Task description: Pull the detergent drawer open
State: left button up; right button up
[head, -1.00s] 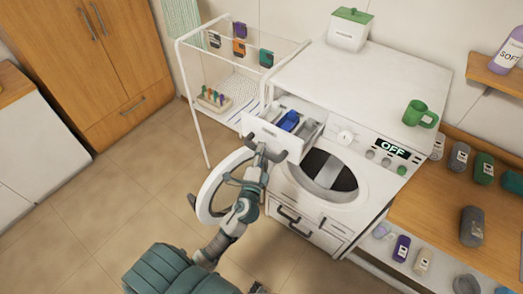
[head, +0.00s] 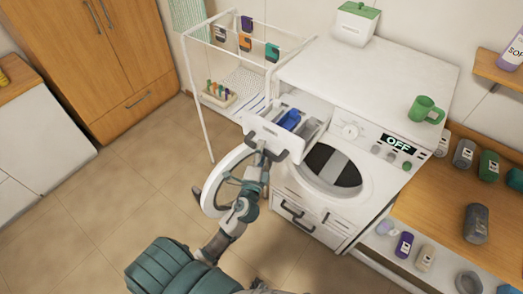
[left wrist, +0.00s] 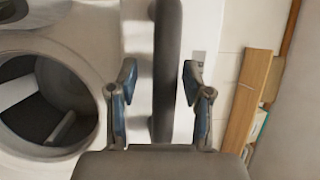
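The detergent drawer (head: 253,124) of the white washing machine (head: 360,78) is pulled out in the head view. Its compartments show, with a blue insert (head: 289,120) in one. My left gripper (head: 268,152) is at the drawer's front, over its dark handle. In the left wrist view, the dark handle bar (left wrist: 167,60) stands between the two fingertips of my left gripper (left wrist: 158,84). The fingers are apart, with a gap to the bar on the left side and the right fingertip very near it. My right gripper is not in view.
The round door (head: 213,188) of the machine hangs open under my left arm. A white drying rack (head: 196,95) stands left of the machine. A wooden shelf (head: 430,205) with bottles is at the right. A green mug (head: 424,108) and a white box (head: 352,30) sit on top.

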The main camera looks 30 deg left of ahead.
pick_arm(q)
jog(key=v, duration=1.2)
jog(key=shift+f, duration=0.1)
